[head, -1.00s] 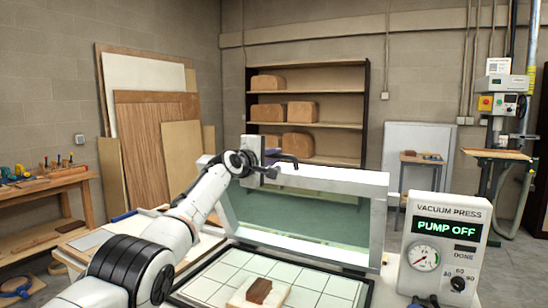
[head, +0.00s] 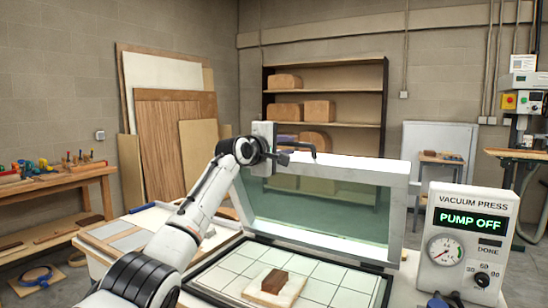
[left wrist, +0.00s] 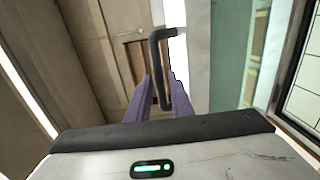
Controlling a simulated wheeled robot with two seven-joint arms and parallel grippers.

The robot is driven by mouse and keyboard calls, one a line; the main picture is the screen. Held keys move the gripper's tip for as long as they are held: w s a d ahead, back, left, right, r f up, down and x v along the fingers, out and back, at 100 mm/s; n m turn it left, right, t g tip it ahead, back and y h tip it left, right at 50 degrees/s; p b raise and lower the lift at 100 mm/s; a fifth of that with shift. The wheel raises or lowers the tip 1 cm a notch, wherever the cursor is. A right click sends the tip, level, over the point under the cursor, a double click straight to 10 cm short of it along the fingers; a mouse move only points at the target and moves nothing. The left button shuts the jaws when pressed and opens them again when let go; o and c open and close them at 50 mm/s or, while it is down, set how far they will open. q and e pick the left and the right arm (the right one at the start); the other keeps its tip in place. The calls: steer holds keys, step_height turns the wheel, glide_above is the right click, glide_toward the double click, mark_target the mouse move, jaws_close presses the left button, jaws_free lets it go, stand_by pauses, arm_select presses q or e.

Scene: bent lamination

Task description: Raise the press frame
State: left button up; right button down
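The press frame (head: 405,209) stands raised at the back of the press bed, with a greenish clear sheet (head: 310,215) across it. My left gripper (head: 290,152) is at the frame's upper left, where the dark handle (head: 314,147) is. In the left wrist view the black bent handle (left wrist: 157,50) runs between my left gripper's purple fingers (left wrist: 160,82), which look closed against both its sides. The press bed (head: 338,288) has a white grid and a dark rim. A brown block (head: 274,281) on a pale pad lies on it. My right gripper is not in view.
The vacuum press control box (head: 462,240), reading PUMP OFF, stands right of the bed. A workbench (head: 60,190) is at the left, with boards (head: 170,150) leaning on the wall. A shelf (head: 325,77) with brown blocks stands behind.

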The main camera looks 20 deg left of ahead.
arm_select(q)
steer(key=s+b, duration=0.2)
steer(key=s, duration=0.5)
steer(key=shift+s+a+r, duration=0.15)
steer(key=shift+a+r, duration=0.15)
steer(key=shift+a, duration=0.1)
